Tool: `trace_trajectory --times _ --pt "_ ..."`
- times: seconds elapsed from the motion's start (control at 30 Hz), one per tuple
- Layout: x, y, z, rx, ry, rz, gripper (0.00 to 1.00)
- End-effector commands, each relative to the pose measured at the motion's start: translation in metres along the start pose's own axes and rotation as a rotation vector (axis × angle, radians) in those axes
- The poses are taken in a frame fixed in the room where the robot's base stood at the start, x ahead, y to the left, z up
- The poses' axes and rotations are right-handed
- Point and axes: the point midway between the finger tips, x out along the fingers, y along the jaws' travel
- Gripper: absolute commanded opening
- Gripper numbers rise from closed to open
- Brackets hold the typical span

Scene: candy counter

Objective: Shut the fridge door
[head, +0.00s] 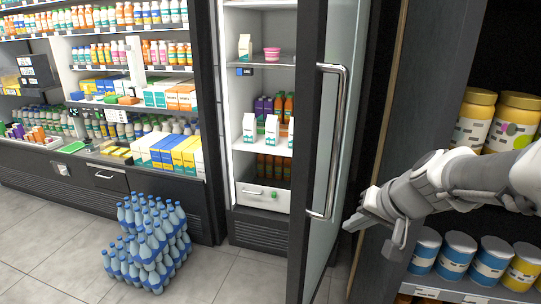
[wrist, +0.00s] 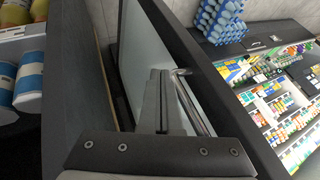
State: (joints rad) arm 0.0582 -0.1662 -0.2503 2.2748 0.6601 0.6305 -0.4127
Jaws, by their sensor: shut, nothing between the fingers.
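The fridge door (head: 312,120) stands open, swung out toward me, with a dark frame, a glass pane and a long chrome handle (head: 339,140). The fridge interior (head: 264,95) shows to the left of the door, with cartons, a pink cup and bottles on its shelves. My gripper (head: 350,225) is shut and empty, just right of the door near the handle's lower end. In the wrist view my gripper's fingers (wrist: 160,78) point at the glass pane (wrist: 143,45), with the handle (wrist: 192,105) just to their right. I cannot tell whether they touch the door.
A shelf unit with jars (head: 472,118) and blue cans (head: 458,252) stands close on the right, around my arm. A stack of blue bottles (head: 150,245) stands on the floor left of the fridge. Stocked shelves (head: 110,75) fill the left. Floor is clear before the fridge.

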Motion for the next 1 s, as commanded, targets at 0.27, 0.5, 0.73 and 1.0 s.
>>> trace_trajectory --times 0.27,0.5,0.73,1.0 --pt "0.029 0.005 -0.001 0.011 0.003 0.001 0.0" --pt "0.081 0.006 0.0 0.01 0.002 0.002 0.0" --pt "0.112 -0.011 -0.003 0.005 0.003 -0.001 0.0" --pt "0.123 -0.031 -0.003 0.008 0.004 0.0 0.0"
